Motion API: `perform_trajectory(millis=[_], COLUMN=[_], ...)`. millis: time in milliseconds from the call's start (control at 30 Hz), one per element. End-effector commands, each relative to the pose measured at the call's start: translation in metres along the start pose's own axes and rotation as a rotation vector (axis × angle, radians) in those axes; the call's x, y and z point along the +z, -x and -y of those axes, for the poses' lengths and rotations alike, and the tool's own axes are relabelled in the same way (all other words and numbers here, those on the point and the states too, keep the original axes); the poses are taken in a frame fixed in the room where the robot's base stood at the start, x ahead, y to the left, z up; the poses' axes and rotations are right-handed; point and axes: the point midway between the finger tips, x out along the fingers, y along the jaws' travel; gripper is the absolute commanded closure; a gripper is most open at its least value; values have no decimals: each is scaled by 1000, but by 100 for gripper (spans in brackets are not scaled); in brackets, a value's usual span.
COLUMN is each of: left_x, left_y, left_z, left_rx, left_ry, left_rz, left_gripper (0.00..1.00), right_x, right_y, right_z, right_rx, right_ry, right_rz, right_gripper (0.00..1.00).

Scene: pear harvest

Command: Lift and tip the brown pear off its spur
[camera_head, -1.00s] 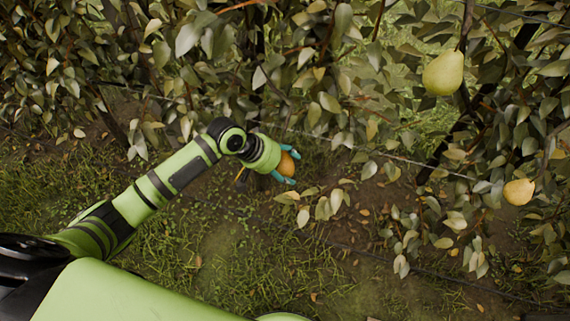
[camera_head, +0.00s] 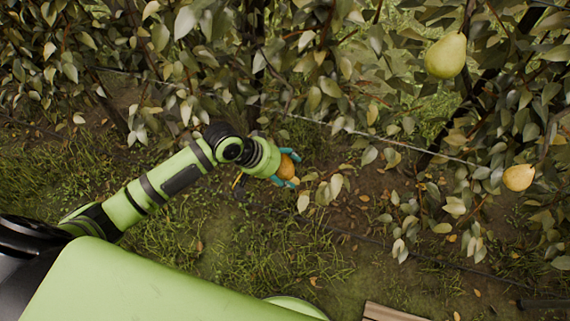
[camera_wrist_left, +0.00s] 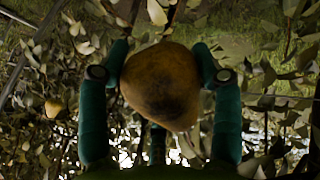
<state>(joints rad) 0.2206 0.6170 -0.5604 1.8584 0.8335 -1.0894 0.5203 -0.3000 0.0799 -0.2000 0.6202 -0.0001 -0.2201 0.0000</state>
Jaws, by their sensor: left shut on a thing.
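The brown pear (camera_head: 287,167) is held between the teal fingers of my left gripper (camera_head: 288,168), beside the foliage at the middle of the head view. In the left wrist view the brown pear (camera_wrist_left: 161,86) fills the space between the fingers of my left gripper (camera_wrist_left: 160,80), which press on it from both sides. Its skin is brown with a dark patch low on the near side. I cannot make out its spur, or whether the stem is still joined to it. My right gripper is not in view.
A green-yellow pear (camera_head: 446,55) hangs at the upper right, and a smaller yellow pear (camera_head: 518,178) hangs lower right. Dense leaves and thin wires run behind. Grass and bare soil lie below. A wooden edge (camera_head: 392,313) shows at the bottom.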

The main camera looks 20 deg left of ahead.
Motion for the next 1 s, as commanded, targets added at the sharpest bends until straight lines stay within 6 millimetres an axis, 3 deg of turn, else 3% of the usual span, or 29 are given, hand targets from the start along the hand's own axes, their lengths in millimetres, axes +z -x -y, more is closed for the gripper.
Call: perform_trajectory(millis=[200, 567, 1000], left_x=[2, 34, 69], left_y=[0, 7, 11], left_z=[0, -15, -28], left_rx=[-3, -67, -149], left_ry=[-8, -171, -366], left_rz=[-10, -252, -550], left_gripper=[73, 73, 73], right_x=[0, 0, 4], right_y=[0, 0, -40], right_z=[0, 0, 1], right_rx=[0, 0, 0], right_ry=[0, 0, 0], right_rz=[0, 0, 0], right_gripper=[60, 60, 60])
